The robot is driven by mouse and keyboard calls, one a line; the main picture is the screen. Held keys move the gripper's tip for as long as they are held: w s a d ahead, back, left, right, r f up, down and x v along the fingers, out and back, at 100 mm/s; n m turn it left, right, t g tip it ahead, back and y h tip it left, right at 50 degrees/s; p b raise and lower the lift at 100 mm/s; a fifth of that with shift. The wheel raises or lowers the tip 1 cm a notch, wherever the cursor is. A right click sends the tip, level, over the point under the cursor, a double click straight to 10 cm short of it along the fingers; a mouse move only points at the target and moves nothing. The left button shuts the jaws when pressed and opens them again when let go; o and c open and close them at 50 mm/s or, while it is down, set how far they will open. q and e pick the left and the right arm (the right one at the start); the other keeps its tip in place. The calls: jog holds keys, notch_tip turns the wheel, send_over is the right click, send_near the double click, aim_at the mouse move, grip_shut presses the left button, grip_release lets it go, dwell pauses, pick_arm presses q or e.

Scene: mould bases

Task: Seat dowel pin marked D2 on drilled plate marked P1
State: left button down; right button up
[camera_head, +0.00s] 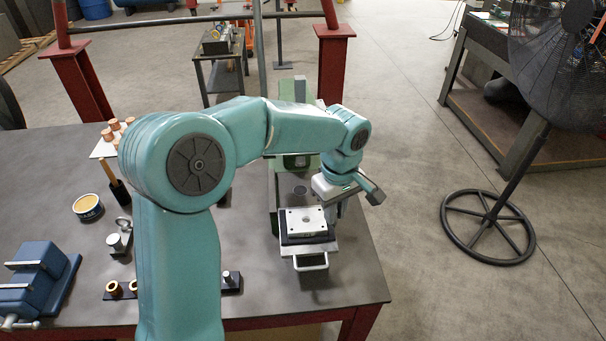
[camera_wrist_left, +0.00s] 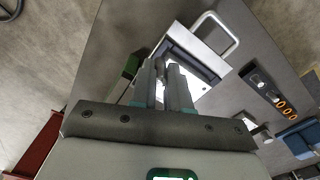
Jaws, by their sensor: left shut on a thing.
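The drilled plate (camera_head: 306,220), pale with small holes, lies on a dark block on a metal base with a front handle, near the table's right edge. It also shows in the wrist view (camera_wrist_left: 201,73), partly hidden by the fingers. My left gripper (camera_head: 337,208) is low beside the plate's back right side in the head view. In the wrist view my left gripper (camera_wrist_left: 168,70) is shut on a slim grey dowel pin (camera_wrist_left: 172,88), mostly hidden between the fingers. I cannot read the D2 or P1 marks. The right gripper is not in view.
A dark strip (camera_wrist_left: 268,90) holds brass rings and a pin; its right end shows left of the plate (camera_head: 232,283). A green machine (camera_head: 290,165) stands behind the plate.

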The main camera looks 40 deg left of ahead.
pick_arm(q)
jog(key=s+a+r+n+p, duration=0.1)
jog(key=s+a+r+n, duration=0.2)
jog(key=a+r+n, duration=0.45)
jog(key=f+n+b, duration=0.1)
jog(key=f, duration=0.1)
jog(key=d+f+b, duration=0.1)
jog(key=f, duration=0.1)
jog(key=f+n+b, duration=0.1)
jog(key=f+b, duration=0.1)
jog(key=shift+w+d+f+n, duration=0.1)
jog(key=shift+d+f+n, duration=0.1)
jog(key=shift+d+n, duration=0.15)
jog(key=shift+w+f+b, duration=0.1)
jog(key=shift+f+b, duration=0.45)
jog(key=shift+f, duration=0.15)
jog(key=shift+f+b, duration=0.65)
jog(key=shift+f, duration=0.1)
dwell(0.3)
